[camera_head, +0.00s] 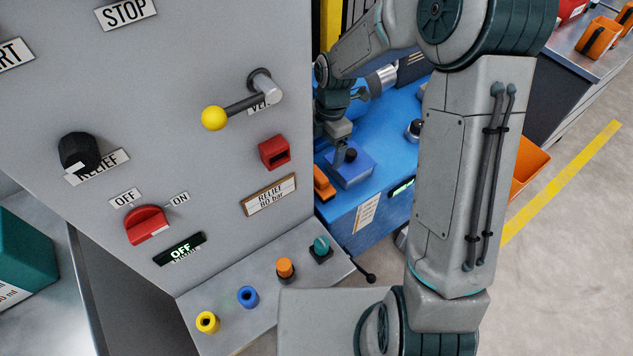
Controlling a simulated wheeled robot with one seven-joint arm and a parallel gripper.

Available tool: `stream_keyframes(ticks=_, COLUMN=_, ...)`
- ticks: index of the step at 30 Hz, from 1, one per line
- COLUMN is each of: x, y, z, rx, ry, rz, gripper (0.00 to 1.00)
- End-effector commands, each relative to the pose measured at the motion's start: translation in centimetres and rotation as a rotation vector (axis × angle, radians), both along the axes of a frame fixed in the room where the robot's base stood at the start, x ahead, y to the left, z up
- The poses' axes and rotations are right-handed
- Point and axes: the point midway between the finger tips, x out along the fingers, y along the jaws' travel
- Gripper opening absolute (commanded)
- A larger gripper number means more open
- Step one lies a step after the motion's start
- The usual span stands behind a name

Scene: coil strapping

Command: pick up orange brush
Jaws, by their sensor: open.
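An orange object (323,183) shows at the right edge of the grey cabinet, on the blue machine top. The cabinet hides part of it, and I cannot tell for sure that it is the orange brush. The fingertips are small and partly hard to make out.
The grey cabinet (190,120) fills the left, with a yellow-tipped lever (214,118) sticking out. A sloped panel (240,305) carries coloured fittings. The blue machine (385,145) lies behind my arm. Other orange items (599,38) lie on a bench at upper right.

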Motion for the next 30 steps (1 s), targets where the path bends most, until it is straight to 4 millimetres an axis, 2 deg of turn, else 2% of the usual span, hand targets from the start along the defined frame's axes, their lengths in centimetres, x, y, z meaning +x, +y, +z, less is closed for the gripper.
stream_keyframes(ticks=1, x=-0.2, y=0.1, z=-1.2, rx=-0.001, ry=0.004, rz=0.000, gripper=0.87)
stream_keyframes(ticks=4, x=-0.3, y=0.3, z=-2.8, rx=-0.001, ry=0.004, rz=0.000, gripper=0.87)
stream_keyframes(ticks=12, x=-0.5, y=0.6, z=-4.8, rx=-0.001, ry=0.002, rz=0.000, gripper=0.87)
stream_keyframes(ticks=21, x=-1.0, y=1.3, z=-8.8, rx=-0.002, ry=0.003, rz=-0.001, gripper=0.87)
stream_keyframes(ticks=30, x=-0.9, y=1.3, z=-9.3, rx=-0.001, ry=0.000, rz=-0.002, gripper=0.87)
